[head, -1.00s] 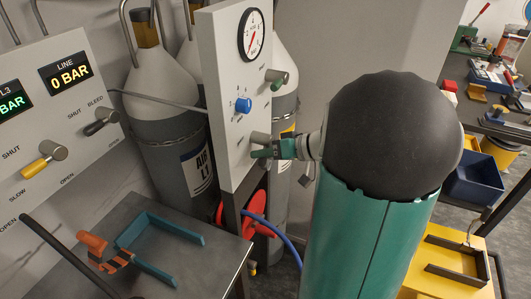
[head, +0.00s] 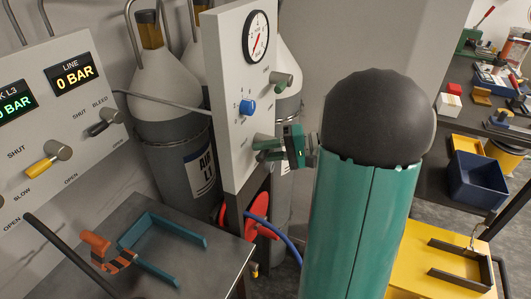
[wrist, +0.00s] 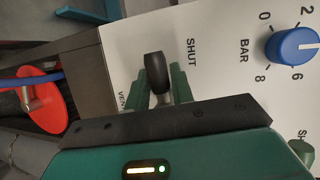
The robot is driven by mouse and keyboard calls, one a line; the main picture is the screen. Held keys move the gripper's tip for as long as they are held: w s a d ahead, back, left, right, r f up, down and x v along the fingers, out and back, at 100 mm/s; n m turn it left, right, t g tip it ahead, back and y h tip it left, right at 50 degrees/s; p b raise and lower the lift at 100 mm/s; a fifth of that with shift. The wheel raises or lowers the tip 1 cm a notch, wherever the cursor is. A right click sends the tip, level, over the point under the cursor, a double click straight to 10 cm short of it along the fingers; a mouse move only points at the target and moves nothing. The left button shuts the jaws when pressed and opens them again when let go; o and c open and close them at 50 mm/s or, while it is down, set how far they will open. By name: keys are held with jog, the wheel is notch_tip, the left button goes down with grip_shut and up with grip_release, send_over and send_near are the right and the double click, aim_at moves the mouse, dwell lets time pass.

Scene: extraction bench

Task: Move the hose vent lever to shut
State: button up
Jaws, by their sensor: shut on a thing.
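The hose vent lever has a black grip (wrist: 156,72) on a short metal stem, on the white panel with the blue BAR knob. In the wrist view the grip points up the picture, between the printed SHUT and a partly covered VENT label. My gripper (wrist: 159,86) has a green finger on each side of the lever and is shut on it. In the head view my gripper (head: 268,150) is at the lower part of the panel (head: 228,100), and its fingers hide most of the lever.
The blue knob (head: 246,107) and a green-tipped valve (head: 281,79) sit above on the panel, under a gauge (head: 256,37). A red hose reel (head: 262,222) with blue hose is below. A grey bench (head: 190,215) stands left; grey cylinders stand behind.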

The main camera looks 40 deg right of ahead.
jog(key=shift+r+m, duration=0.2)
jog(key=shift+m, duration=0.1)
dwell(0.4)
jog(key=o, duration=1)
jog(key=shift+d, duration=0.1)
jog(key=v, duration=1.3)
jog(key=shift+s+d+f, duration=0.15)
jog(key=shift+s+d, duration=0.05)
jog(key=shift+d, duration=0.15)
